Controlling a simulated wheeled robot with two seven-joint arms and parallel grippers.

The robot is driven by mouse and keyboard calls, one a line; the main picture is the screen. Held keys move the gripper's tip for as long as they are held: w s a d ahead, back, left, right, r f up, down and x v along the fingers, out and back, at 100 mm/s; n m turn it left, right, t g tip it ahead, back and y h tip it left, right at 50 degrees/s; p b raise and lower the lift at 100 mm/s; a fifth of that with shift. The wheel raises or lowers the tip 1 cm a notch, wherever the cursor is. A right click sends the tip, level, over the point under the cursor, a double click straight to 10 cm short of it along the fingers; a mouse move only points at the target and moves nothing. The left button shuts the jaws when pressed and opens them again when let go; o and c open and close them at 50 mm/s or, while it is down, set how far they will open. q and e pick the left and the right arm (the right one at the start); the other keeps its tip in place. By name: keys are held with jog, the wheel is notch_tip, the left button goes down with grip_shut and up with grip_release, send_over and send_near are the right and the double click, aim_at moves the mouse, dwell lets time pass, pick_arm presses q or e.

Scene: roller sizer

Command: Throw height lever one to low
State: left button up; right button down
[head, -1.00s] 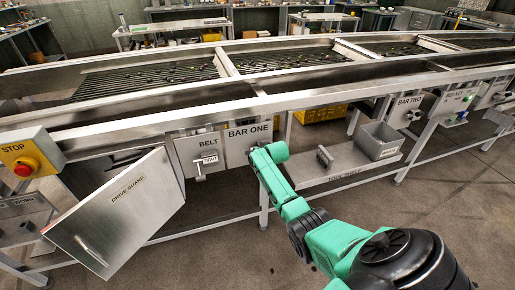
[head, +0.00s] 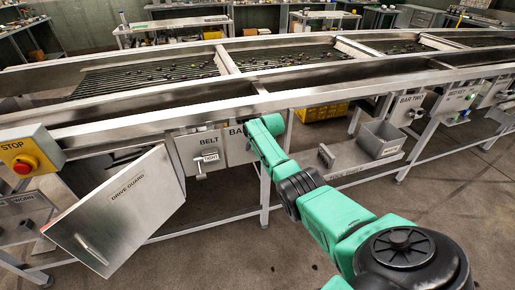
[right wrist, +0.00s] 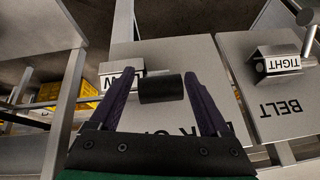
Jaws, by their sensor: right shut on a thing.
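The BAR ONE panel (head: 236,152) is on the front of the machine, right of the BELT panel. My right arm covers much of it in the head view, and the lever is hidden there. In the right wrist view, the picture is upside down and the BAR ONE panel (right wrist: 190,55) fills the middle. The lever's dark cylindrical grip (right wrist: 161,88) lies between the purple fingers of my right gripper (right wrist: 162,76), which is shut on it. A small white label (right wrist: 112,68) beside the lever is partly covered by a finger and cannot be fully read. My left gripper is out of view.
The BELT lever (head: 201,168), marked TIGHT, is close to the left. The tilted drive guard plate (head: 118,208) and STOP button (head: 22,167) are farther left. A shelf with a grey bin (head: 380,139) is to the right. A machine leg (head: 265,195) stands below.

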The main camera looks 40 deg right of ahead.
grip_release()
jog(key=shift+s+a+r+p, duration=0.1)
jog(key=shift+s+r+p, duration=0.15)
jog(key=shift+r+p, duration=0.35)
jog(key=p+v, duration=0.1)
jog(key=v, duration=1.2)
jog(key=shift+s, duration=0.1)
